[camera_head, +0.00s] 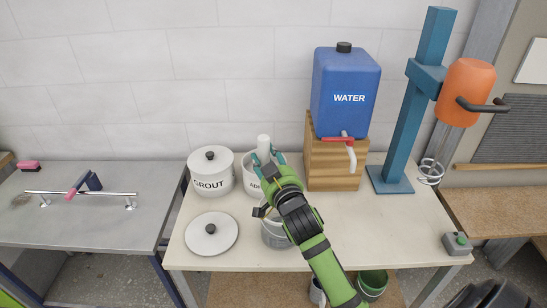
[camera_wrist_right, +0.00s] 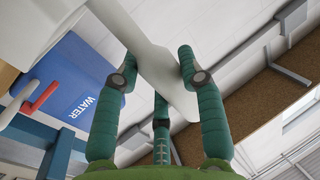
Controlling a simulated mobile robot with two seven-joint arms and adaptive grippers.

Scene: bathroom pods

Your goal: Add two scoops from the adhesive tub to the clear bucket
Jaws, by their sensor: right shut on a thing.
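The adhesive tub (camera_head: 248,186) is white and open, beside the grout tub at the back of the worktop; my arm partly hides its label. My right gripper (camera_head: 267,160) is at the tub's mouth, shut on a white scoop handle (camera_head: 263,142) that stands roughly upright. In the right wrist view the teal fingers close around the pale scoop (camera_wrist_right: 160,72). The scoop's lower end and any load are hidden in the head view. The clear bucket (camera_head: 273,238) stands in front of the tub, partly covered by my right arm. My left gripper is not in view.
A lidded grout tub (camera_head: 211,184) stands to the left, with a loose white lid (camera_head: 204,244) in front. A blue water container (camera_head: 345,85) sits on a wooden stand (camera_head: 335,178). A mixer stand (camera_head: 396,183) is at right. The worktop's front right is mostly clear.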

